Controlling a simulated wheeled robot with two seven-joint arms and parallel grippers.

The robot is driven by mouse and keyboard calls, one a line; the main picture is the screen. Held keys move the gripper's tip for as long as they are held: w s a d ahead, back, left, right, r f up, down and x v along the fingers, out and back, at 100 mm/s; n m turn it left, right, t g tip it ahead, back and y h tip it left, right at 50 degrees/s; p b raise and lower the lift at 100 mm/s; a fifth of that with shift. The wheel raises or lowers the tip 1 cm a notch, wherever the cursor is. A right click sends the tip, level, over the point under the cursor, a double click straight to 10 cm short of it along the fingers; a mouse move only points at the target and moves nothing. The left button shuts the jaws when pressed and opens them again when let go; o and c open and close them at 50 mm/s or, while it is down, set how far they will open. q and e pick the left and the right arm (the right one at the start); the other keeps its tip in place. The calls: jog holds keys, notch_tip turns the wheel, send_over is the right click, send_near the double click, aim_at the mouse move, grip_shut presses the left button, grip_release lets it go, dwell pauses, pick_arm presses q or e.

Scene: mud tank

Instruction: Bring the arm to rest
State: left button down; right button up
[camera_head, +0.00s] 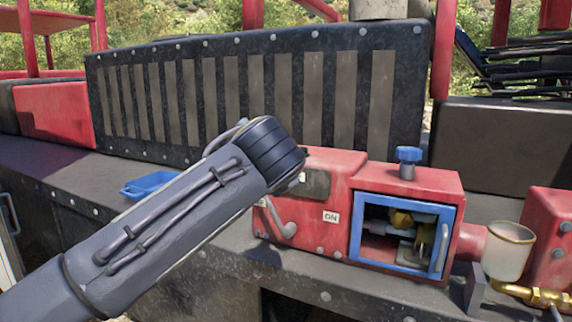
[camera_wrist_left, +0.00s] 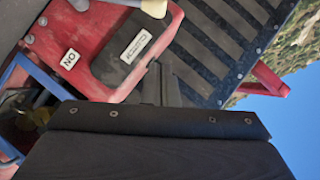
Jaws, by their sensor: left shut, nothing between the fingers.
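My left arm (camera_head: 165,235) comes in from the lower left in the head view and reaches up in front of the red box (camera_head: 320,165). Its dark wrist end (camera_head: 272,150) covers part of the box's left side, and the gripper is hidden behind it there. In the left wrist view my left gripper (camera_wrist_left: 162,82) is shut and empty. It points toward the dark label plate (camera_wrist_left: 138,45) on the red box; I cannot tell whether it touches. My right gripper is in neither view.
The red box has a grey lever (camera_head: 283,222), a blue knob (camera_head: 408,156) and a blue-framed opening (camera_head: 354,235) with brass parts inside. A cup (camera_head: 507,255) stands to its right. A blue tray (camera_head: 150,184) lies on the ledge. A slatted dark panel (camera_head: 215,95) rises behind.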

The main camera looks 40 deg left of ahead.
pick_arm(q)
jog(key=s+d+f+n+g+h, duration=0.1)
jog(key=s+d+f+h, duration=0.3)
jog(key=f, duration=0.7)
jog(key=s+d+f+n+g+h, duration=0.2)
jog(key=s+d+f+h, duration=0.3)
jog(key=f, duration=0.7)
jog(key=s+d+f+n+g+h, duration=0.2)
jog(key=s+d+f+h, duration=0.2)
jog(key=s+d+f, duration=0.4)
jog(key=d+f, duration=0.3)
jog(key=f, duration=0.1)
jog(key=shift+s+f, duration=0.25)
jog(key=shift+s, duration=0.05)
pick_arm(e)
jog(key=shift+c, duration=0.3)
